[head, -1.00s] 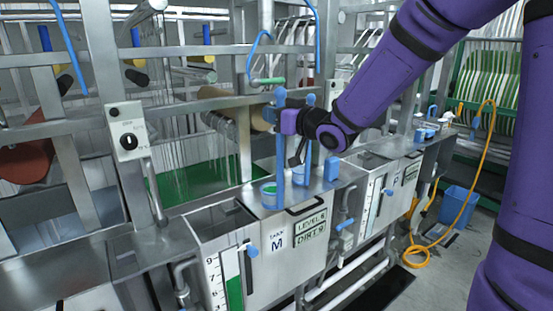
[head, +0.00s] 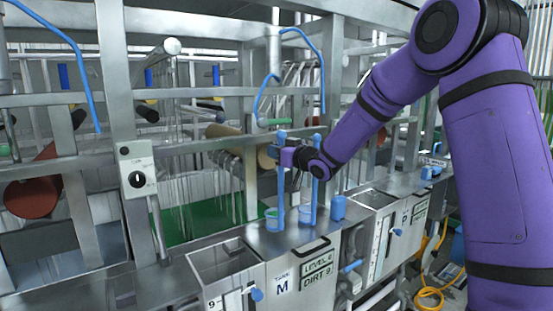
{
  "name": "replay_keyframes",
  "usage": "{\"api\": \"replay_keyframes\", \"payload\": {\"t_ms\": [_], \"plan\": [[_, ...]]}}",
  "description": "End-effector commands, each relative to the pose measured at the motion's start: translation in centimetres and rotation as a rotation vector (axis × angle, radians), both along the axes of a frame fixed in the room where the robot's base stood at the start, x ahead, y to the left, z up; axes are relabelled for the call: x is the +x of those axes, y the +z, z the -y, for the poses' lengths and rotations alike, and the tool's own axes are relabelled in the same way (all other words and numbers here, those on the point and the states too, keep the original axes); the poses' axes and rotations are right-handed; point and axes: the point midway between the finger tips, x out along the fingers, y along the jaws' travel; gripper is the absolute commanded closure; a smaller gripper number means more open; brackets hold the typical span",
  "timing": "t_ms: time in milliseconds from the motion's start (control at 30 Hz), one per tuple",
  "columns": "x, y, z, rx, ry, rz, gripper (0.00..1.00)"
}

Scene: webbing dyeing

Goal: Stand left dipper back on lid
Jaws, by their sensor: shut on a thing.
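My fingertips are small and partly hidden by the gripper body.
A blue block-shaped container (head: 338,207) stands right of the dippers. The open tank (head: 222,262) is to the left. Metal frame posts (head: 251,180) and a blue hose (head: 304,42) are close behind and above.

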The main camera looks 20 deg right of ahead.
Motion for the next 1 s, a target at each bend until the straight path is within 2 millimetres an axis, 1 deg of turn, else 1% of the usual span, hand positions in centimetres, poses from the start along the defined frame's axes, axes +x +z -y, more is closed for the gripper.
{"api": "replay_keyframes", "payload": {"t_ms": [33,133,533,567,600,633,667,900,1000], "plan": [[0.0,-0.9,0.0,0.002,0.000,-0.003,1.00],[0.0,-2.0,0.0,0.001,0.000,0.000,1.00],[0.0,-2.4,0.0,0.000,0.000,0.001,1.00],[0.0,-2.4,0.0,0.000,0.000,0.000,0.75],[0.0,-2.4,0.0,0.000,0.000,0.000,0.66],[0.0,-2.4,0.0,0.000,0.000,0.000,0.59],[0.0,-2.4,0.0,0.000,0.000,0.000,0.54],[0.0,-2.4,0.0,0.000,0.000,0.000,0.54],[0.0,-2.0,0.0,0.000,0.000,0.001,0.54]]}}
